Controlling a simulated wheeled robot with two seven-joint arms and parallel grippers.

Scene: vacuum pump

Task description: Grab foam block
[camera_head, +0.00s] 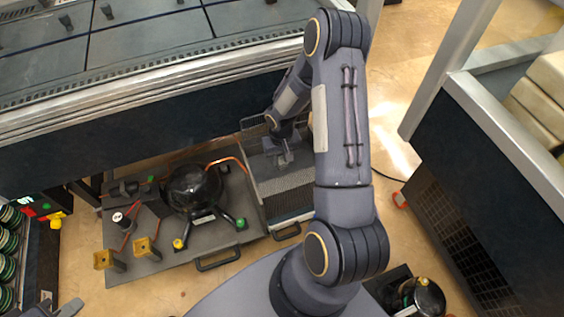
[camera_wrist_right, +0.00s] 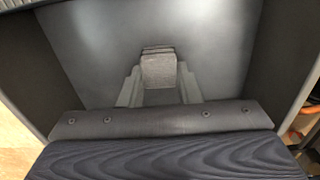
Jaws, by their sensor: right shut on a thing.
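The foam block (camera_wrist_right: 158,70) is a small dark grey block in the right wrist view, held between the two fingertips of my right gripper (camera_wrist_right: 158,82). My right gripper (camera_head: 282,158) is shut on it, down inside a grey mesh-walled bin (camera_head: 284,207). The block is too small to make out clearly in the head view. A plain grey surface lies behind the block in the wrist view. I cannot tell whether the block touches it. My left gripper (camera_head: 58,308) shows at the bottom left edge, partly cut off, with its fingers apart and nothing between them.
A dark tray (camera_head: 215,250) with a black pump (camera_head: 193,189) and small parts stands left of the bin. A conveyor (camera_head: 150,60) runs behind. A dark cabinet (camera_head: 450,210) stands at right, another pump (camera_head: 425,298) at lower right. Tan floor shows between them.

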